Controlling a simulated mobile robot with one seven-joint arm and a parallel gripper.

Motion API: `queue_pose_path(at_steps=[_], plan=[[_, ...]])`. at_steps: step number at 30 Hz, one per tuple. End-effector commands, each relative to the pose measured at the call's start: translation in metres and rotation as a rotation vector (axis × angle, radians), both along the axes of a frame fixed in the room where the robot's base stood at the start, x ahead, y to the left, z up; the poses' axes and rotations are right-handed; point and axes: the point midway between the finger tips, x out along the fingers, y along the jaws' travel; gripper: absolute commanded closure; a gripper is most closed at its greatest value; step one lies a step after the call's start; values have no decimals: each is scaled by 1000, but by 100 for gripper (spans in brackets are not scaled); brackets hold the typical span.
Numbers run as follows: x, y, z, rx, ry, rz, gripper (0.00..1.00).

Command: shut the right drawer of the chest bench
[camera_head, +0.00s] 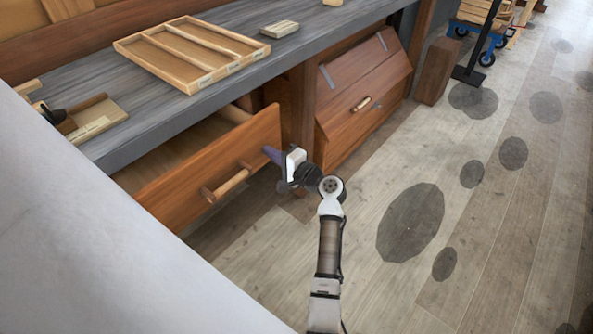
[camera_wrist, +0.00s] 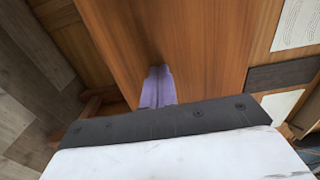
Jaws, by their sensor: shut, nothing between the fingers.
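The bench (camera_head: 150,115) has a grey top and wooden body. Below it, one drawer (camera_head: 165,196) stands pulled out, its inside partly showing; no other drawer of the bench is visible. Its brown wooden front has a round bar handle (camera_head: 228,184). My gripper (camera_head: 270,154) is shut and empty, its purple fingertips at the right end of the drawer front, right of the handle. In the wrist view the shut fingers (camera_wrist: 158,88) point at a brown wooden face (camera_wrist: 150,35), very close to it; I cannot tell whether they touch.
A divided wooden tray (camera_head: 190,50) and a small block (camera_head: 279,29) lie on the bench top. Right of the drawer stands a slant-fronted wooden chest (camera_head: 360,95) with a handle, near a wooden post (camera_head: 438,70). The plank floor (camera_head: 480,210) with dark patches is open to the right.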

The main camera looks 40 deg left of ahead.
Motion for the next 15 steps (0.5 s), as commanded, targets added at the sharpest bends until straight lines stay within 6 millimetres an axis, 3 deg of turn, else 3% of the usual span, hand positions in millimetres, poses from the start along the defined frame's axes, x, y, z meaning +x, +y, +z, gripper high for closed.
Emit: queue_pose_path(at_steps=[1,6,15], plan=[[1,17,-4,1,-3,4,100],[4,62,-4,1,-3,4,100],[8,107,-2,0,0,1,100]])
